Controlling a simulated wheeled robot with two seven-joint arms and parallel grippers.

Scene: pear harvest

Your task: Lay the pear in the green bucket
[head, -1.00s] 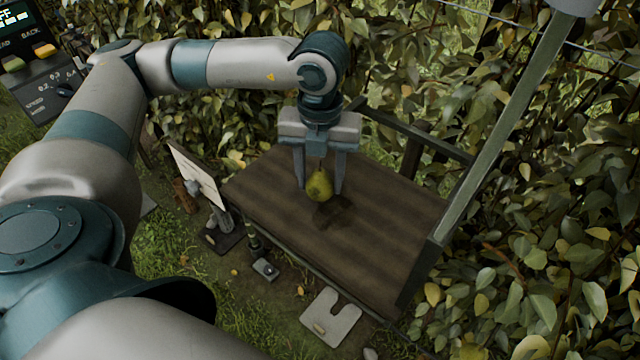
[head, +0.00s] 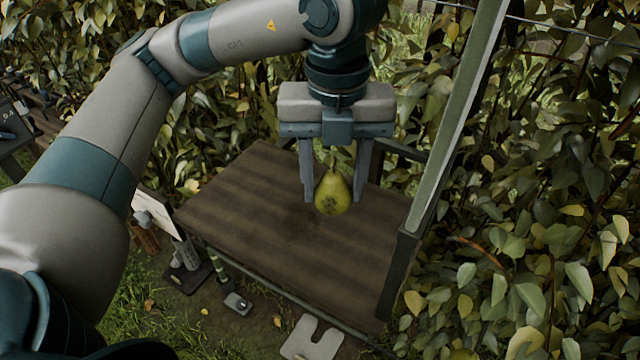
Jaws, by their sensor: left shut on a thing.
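A yellow-green pear (head: 332,194) hangs between the fingers of my left gripper (head: 334,190), above a brown wooden table. The gripper points down and is shut on the pear, one finger on each side of it. The pear is upright with its stem up, and its shadow is no longer clear beneath it. No green bucket shows in the head view. My right gripper is not in view.
The wooden table top (head: 250,215) is otherwise bare. A green-grey post (head: 455,120) rises at its right. Leafy hedge (head: 540,230) surrounds the back and right. A white board (head: 155,222) and a pale notched plate (head: 312,338) are by the table's left and front.

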